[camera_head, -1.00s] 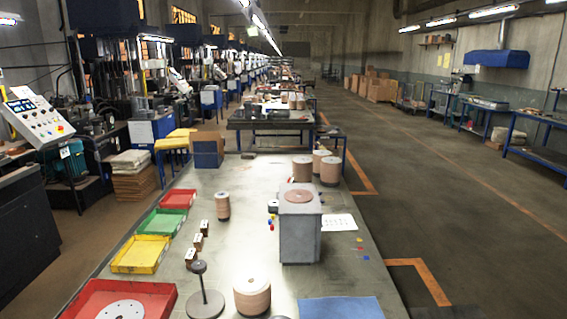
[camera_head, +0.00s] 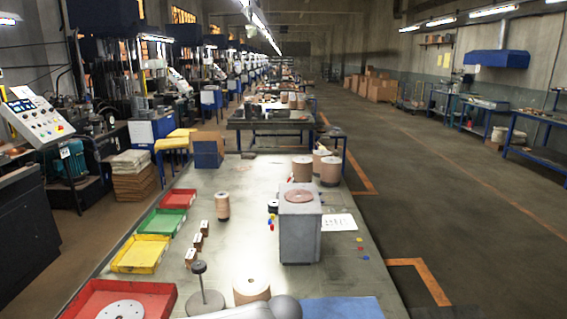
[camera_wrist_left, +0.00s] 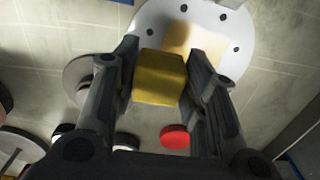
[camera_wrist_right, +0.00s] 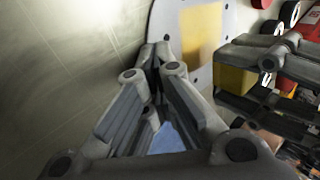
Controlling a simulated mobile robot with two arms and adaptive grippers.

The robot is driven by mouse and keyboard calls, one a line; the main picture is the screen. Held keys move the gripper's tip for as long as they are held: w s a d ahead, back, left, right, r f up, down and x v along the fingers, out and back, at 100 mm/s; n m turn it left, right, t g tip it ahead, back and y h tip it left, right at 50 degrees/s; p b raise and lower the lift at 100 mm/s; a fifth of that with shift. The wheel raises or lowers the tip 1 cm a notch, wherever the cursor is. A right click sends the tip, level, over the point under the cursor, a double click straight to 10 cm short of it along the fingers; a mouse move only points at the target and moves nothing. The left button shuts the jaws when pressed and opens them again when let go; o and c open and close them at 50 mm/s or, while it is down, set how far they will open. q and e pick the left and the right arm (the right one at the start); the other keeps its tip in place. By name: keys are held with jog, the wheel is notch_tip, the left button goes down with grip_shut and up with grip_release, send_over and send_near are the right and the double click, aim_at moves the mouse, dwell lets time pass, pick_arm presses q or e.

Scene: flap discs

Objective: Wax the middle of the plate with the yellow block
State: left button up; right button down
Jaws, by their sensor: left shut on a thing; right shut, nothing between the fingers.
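The white round plate (camera_wrist_left: 222,57) with small dark holes lies at the top of the left wrist view and also shows in the right wrist view (camera_wrist_right: 226,22). A yellowish band (camera_wrist_right: 203,32) covers its middle. My left gripper (camera_wrist_left: 162,72) is shut on the yellow block (camera_wrist_left: 160,80), which sits at the plate's near edge in that view; I cannot tell whether it touches. The block also shows in the right wrist view (camera_wrist_right: 234,80), partly behind left fingers. My right gripper (camera_wrist_right: 156,52) is shut and empty beside the plate. The head view shows neither gripper.
A red tray (camera_head: 168,296) holds another holed white disc (camera_head: 121,310). A post stand (camera_head: 205,300), a tan disc stack (camera_head: 252,288), a blue mat (camera_head: 345,308) and a grey box (camera_head: 300,235) stand on the bench. A red round piece (camera_wrist_left: 175,136) lies below the block in the left wrist view.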

pick_arm(q)
jog(key=shift+r, duration=2.6)
